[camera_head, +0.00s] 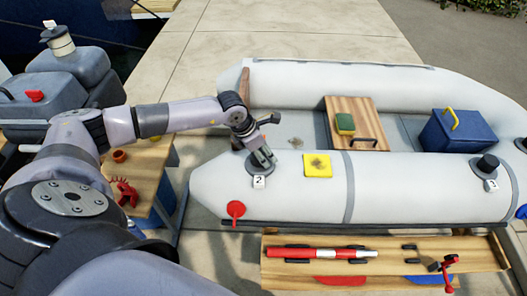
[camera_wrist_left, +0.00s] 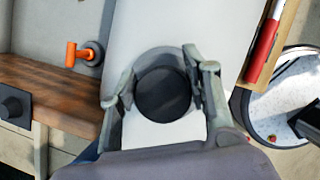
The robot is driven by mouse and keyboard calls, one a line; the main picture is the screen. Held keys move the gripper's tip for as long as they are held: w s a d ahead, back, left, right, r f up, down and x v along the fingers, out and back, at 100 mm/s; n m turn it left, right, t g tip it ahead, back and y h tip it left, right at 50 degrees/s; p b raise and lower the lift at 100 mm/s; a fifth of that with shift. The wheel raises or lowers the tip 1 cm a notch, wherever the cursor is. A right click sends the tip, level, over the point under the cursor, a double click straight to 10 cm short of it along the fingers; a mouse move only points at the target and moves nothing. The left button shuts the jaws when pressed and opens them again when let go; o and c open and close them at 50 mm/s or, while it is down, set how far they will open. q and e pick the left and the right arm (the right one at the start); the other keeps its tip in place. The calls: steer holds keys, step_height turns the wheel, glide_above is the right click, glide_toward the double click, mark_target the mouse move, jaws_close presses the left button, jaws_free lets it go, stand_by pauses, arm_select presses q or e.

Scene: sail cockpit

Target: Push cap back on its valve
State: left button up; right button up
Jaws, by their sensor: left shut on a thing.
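My left gripper (camera_head: 262,157) points down at the near left end of the grey inflatable boat's tube, over the dark round valve base (camera_head: 257,168) with a white "2" tag. In the left wrist view, a round black cap (camera_wrist_left: 163,93) sits between the fingers of my left gripper (camera_wrist_left: 160,90), which is shut on it. A grey ring (camera_wrist_left: 165,53) shows around the cap's far side. I cannot tell whether the cap is seated or just above the valve. My right gripper is not in view.
Another valve with a black cap (camera_head: 487,163) stands at the tube's right end. A yellow patch (camera_head: 317,165) lies right of my gripper. A red fitting (camera_head: 236,209) is on the tube's near side. A wooden bench (camera_head: 390,283) holds a red-and-white tube (camera_head: 318,253).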

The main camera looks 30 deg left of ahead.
mark_target(262, 152)
arm_select(q)
steer(key=shift+f+b, duration=0.3)
steer(key=shift+f, duration=0.05)
steer(key=o, duration=0.9)
steer(key=shift+o, duration=0.2)
steer(key=shift+p+v, duration=2)
steer(key=shift+v, duration=0.85)
steer(key=shift+p+v, duration=1.55)
steer(key=shift+v, duration=1.15)
